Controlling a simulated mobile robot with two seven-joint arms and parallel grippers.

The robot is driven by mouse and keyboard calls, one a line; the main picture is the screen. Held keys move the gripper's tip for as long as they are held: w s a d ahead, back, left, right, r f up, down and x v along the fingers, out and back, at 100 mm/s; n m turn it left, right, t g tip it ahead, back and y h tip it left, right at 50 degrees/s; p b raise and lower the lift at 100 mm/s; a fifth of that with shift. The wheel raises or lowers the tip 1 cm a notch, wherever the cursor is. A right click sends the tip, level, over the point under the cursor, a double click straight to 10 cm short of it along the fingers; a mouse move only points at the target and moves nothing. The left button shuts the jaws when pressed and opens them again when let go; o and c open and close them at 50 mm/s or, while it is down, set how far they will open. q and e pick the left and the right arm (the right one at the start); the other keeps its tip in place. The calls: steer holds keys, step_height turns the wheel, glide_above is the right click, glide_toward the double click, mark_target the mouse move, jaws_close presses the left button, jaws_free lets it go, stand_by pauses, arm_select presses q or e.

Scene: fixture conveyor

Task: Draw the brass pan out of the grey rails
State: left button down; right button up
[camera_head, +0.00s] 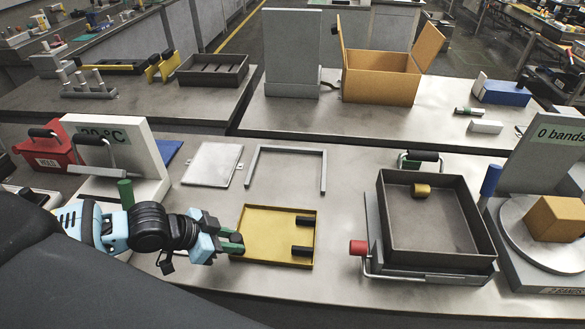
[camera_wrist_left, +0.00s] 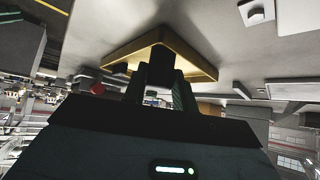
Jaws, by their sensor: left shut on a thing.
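The brass pan (camera_head: 272,232) is a shallow yellow tray with two black cylinders at its right side. It is in front of the grey rails (camera_head: 290,150), a U-shaped frame on the bench, and apart from them. My left gripper (camera_head: 232,243) is at the pan's left edge, shut on the pan. In the left wrist view the fingers (camera_wrist_left: 160,92) close around a dark part at the pan's near edge, with the yellow pan (camera_wrist_left: 122,50) beyond. The exact grip is partly hidden by the fingers. My right gripper is not in view.
A dark tray (camera_head: 430,262) on a grey stand with a red knob (camera_head: 358,247) is to the right. A flat grey plate (camera_head: 213,163) lies left of the rails. A white panel (camera_head: 150,165) stands behind my left arm. Bare bench lies between pan and stand.

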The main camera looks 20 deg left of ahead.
arm_select(q)
steer(key=shift+s, duration=0.15)
steer(key=shift+s+d, duration=0.15)
steer(key=shift+s, duration=0.2)
steer(key=c, duration=1)
jaws_free()
steer(key=shift+c, duration=0.2)
